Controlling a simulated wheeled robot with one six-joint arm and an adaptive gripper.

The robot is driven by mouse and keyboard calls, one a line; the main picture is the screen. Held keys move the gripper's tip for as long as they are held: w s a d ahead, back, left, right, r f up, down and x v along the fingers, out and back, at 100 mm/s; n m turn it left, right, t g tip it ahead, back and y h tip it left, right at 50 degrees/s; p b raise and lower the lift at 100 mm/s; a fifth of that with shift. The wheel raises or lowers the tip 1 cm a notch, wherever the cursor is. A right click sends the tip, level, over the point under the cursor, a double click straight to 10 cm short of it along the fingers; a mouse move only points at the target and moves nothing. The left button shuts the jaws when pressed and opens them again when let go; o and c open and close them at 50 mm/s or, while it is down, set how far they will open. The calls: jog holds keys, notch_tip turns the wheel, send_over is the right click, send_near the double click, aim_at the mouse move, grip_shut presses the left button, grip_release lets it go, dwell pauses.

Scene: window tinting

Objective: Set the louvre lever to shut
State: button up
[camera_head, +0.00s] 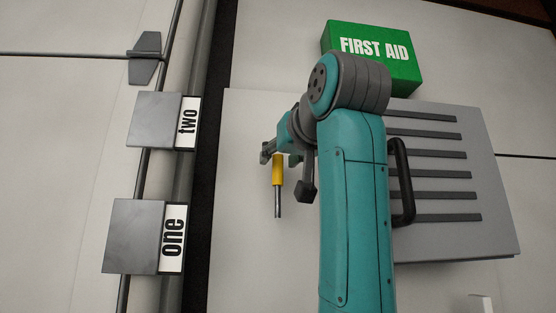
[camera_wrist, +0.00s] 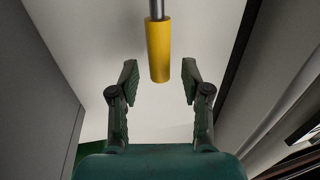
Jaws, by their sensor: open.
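The lever has a yellow grip (camera_head: 278,170) on a thin metal rod that points down in the head view. In the wrist view the yellow grip (camera_wrist: 158,52) hangs from the top, with its end in the gap between the fingertips. My gripper (camera_head: 285,173) is open around the grip's position, one finger on each side. In the wrist view my gripper (camera_wrist: 159,78) shows both fingers apart from the grip, touching nothing. How deep the grip sits between them is hard to tell. No shut marking is readable.
A grey slatted panel (camera_head: 450,225) with a black handle (camera_head: 404,180) stands right, partly behind my arm. A green first aid box (camera_head: 372,55) is above it. Grey blocks labelled two (camera_head: 160,120) and one (camera_head: 140,237) sit along a pipe at left. White surface below the lever is clear.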

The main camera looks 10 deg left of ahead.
jog(key=shift+x, duration=1)
grip_shut()
